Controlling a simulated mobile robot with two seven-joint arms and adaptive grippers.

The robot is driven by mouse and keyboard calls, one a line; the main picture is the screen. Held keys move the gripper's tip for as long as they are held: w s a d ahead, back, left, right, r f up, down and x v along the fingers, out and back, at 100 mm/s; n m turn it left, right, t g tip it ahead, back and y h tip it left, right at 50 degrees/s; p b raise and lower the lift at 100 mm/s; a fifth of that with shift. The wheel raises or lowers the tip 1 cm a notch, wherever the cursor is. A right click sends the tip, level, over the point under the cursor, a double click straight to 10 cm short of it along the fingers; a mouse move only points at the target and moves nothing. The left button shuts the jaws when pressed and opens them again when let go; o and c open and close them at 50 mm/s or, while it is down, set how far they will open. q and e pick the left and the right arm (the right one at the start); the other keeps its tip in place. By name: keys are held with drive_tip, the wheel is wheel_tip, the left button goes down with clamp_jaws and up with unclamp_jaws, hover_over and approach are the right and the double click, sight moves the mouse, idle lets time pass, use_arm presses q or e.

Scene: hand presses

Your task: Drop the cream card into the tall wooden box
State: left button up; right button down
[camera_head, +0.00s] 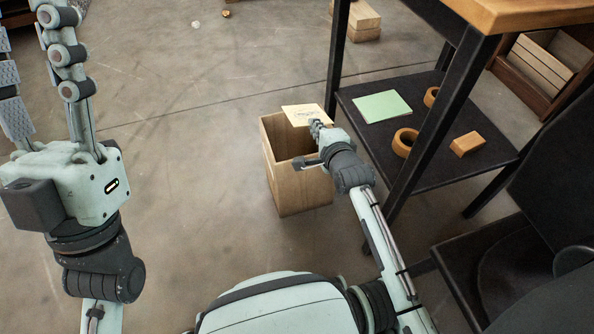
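The cream card (299,113) is above the far part of the tall wooden box's open top, roughly flat, with faint marks on it. My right gripper (315,124) is shut on the card's near right edge, its fingers close together. The tall wooden box (296,190) stands upright on the floor, left of the dark table. Its dark inside shows below the card; its bottom is hidden. My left gripper (24,22) is at the far left, close to the camera, its fingers apart and empty, pointing up the picture.
A dark shelf (371,139) right of the box bears a green card (382,106), two wooden rings (405,142) and a wooden block (466,144). A black table leg stands close to my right forearm. Floor left of the box is clear.

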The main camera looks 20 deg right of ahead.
drive_tip(key=shift+f, duration=0.1)
drive_tip(key=c, duration=2.2)
unclamp_jaws()
drive_tip(key=o, duration=0.6)
drive_tip(key=shift+c, duration=0.2)
drive_tip(key=v, duration=0.7)
drive_tip(key=shift+s, duration=0.25)
